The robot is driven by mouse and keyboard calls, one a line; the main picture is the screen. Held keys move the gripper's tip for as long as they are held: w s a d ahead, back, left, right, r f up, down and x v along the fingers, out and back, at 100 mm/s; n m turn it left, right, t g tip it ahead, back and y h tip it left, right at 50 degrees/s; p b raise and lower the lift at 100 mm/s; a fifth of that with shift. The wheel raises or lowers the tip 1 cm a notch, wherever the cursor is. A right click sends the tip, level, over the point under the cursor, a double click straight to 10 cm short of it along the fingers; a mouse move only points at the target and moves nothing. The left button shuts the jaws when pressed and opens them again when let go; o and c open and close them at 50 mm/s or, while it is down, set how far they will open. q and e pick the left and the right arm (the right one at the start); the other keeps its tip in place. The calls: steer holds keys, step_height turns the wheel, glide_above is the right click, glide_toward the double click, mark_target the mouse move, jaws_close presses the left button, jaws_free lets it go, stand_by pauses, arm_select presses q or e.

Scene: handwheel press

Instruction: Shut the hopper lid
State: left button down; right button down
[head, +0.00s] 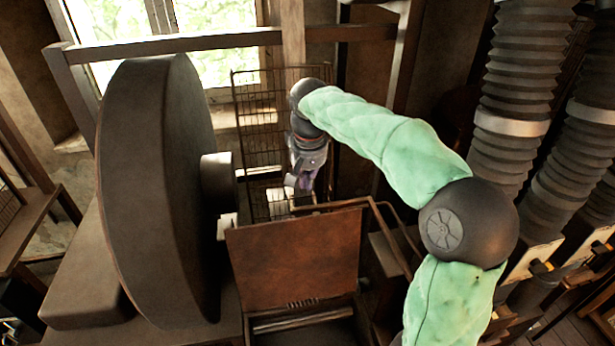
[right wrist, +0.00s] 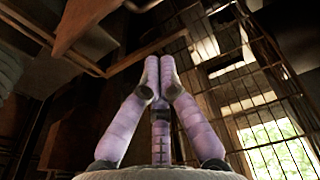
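The hopper lid (head: 295,262) is a flat rusty-brown panel in the lower middle of the head view. It stands raised and tilted, with the hopper's edge (head: 302,316) in front of its lower side. My right gripper (head: 302,183) points down just beyond the lid's top edge, apart from it as far as I can see. In the right wrist view its purple fingers (right wrist: 159,66) come together at the tips with nothing visible between them. My left gripper is not in view.
A large dark wheel (head: 155,190) stands close on the left of the lid. A wire rack (head: 258,135) is behind my right gripper and also shows in the right wrist view (right wrist: 265,110). A bent metal rail (head: 385,215) runs right of the lid. Ribbed columns (head: 520,80) stand at the right.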

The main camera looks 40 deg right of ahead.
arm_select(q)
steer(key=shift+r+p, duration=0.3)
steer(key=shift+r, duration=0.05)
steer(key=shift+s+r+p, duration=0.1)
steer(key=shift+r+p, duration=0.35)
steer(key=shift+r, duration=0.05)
arm_select(e)
step_height(320, 180, down, 6)
steer(key=s+a, duration=0.1)
steer(key=s, duration=0.1)
steer(key=shift+s+a, duration=0.2)
steer(key=shift+s, duration=0.05)
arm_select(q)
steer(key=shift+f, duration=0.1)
arm_select(e)
steer(key=shift+r, duration=0.1)
